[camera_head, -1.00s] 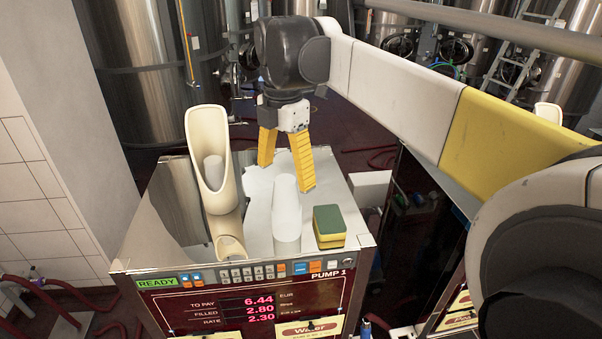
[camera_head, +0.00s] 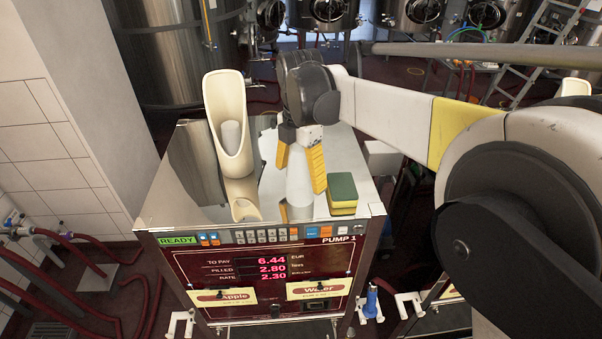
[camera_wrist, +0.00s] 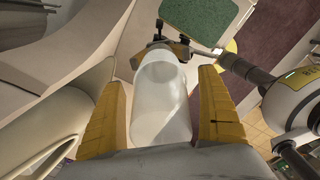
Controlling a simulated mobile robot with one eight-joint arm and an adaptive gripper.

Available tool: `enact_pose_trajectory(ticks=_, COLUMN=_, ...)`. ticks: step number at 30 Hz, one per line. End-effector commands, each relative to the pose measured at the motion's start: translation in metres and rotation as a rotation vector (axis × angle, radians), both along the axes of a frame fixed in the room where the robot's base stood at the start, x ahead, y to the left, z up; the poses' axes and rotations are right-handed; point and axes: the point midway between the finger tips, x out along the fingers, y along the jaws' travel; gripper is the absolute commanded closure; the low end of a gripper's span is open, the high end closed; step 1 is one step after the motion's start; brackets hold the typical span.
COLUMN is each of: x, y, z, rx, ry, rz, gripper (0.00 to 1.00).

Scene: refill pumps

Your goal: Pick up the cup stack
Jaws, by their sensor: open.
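The cup stack (camera_head: 300,188) is a translucent white, tall cylinder standing on the metal top of Pump 1, between the cream dispenser and the sponge. My gripper (camera_head: 299,178) has yellow fingers spread to either side of it. In the wrist view the cup stack (camera_wrist: 160,100) shows its round end and lies between the two open fingers of my gripper (camera_wrist: 163,110), with a gap visible on the right side. The base of the stack is hidden near the palm in that view.
The pump's metal top (camera_head: 190,200) is clear at front left.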

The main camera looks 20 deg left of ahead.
Motion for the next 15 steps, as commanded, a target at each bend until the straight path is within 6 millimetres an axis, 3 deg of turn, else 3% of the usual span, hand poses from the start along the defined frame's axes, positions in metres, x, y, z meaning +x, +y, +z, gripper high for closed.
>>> enact_pose_trajectory(ticks=4, x=0.0, y=0.0001, z=0.0, rx=0.0, ry=0.0, rz=0.0, gripper=0.15)
enact_pose_trajectory(ticks=9, x=0.0, y=0.0, z=0.0002, rx=0.0, ry=0.0, rz=0.0, gripper=0.67)
enact_pose_trajectory(ticks=10, x=0.0, y=0.0, z=0.0002, rx=0.0, ry=0.0, rz=0.0, gripper=0.73)
enact_pose_trajectory(ticks=15, x=0.0, y=0.0, z=0.0004, rx=0.0, ry=0.0, rz=0.0, gripper=0.73)
